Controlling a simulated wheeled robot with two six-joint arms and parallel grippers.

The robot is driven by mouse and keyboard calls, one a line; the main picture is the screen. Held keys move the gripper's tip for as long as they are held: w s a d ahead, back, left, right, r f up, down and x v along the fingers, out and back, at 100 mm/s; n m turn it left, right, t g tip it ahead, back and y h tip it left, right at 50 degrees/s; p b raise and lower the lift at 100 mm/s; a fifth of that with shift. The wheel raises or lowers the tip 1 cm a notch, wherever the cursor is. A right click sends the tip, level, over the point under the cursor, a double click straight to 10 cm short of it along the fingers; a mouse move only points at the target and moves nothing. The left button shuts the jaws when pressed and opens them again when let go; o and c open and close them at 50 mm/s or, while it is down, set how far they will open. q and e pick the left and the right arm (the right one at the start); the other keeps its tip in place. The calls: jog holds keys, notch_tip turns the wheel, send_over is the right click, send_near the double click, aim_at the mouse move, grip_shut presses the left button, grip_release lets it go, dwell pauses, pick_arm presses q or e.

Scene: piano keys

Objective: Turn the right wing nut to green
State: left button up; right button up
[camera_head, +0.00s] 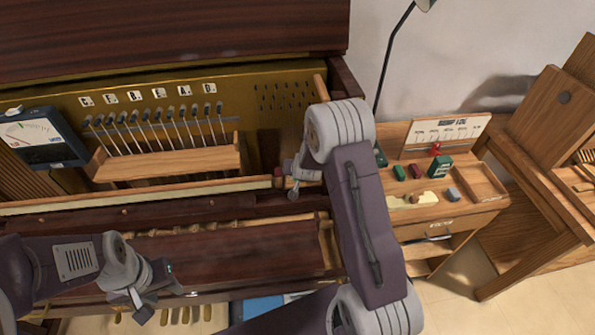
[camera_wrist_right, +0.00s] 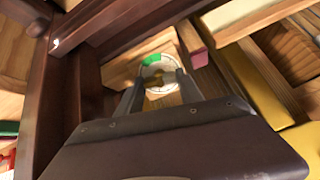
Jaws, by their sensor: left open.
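In the right wrist view a round white dial (camera_wrist_right: 153,60) with a green sector on its upper left edge lies just beyond my right fingers. A small brownish shape shows on the dial; I cannot clearly tell whether it is the wing nut. My right gripper (camera_wrist_right: 160,82) has its two fingers apart in front of the dial, with a gap between them. In the head view my right gripper (camera_head: 291,184) is at the right end of the piano's key area, and its arm hides part of that corner. My left gripper (camera_head: 142,306) is open and empty near the front edge.
A tool rack (camera_head: 168,159) and a meter (camera_head: 44,137) stand at the piano's left and middle. A side cabinet (camera_head: 450,207) with small blocks is on the right. Dark wooden rails (camera_wrist_right: 107,25) and a red-ended key (camera_wrist_right: 192,45) flank the dial closely.

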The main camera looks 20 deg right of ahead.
jog(key=shift+r+n+p, duration=0.2)
jog(key=shift+n+p, duration=0.7)
jog(key=shift+p, duration=0.05)
jog(key=shift+n+p, duration=0.45)
jog(key=shift+n, duration=0.25)
jog(key=shift+f+n, duration=0.2)
jog(key=shift+n, duration=0.1)
jog(key=shift+r+n+p, duration=0.2)
jog(key=shift+n+p, duration=0.3)
jog(key=shift+p, duration=0.1)
jog(key=shift+n+p, duration=0.35)
jog(key=shift+n, duration=0.65)
jog(key=shift+f+n, duration=0.2)
jog(key=shift+n, duration=0.2)
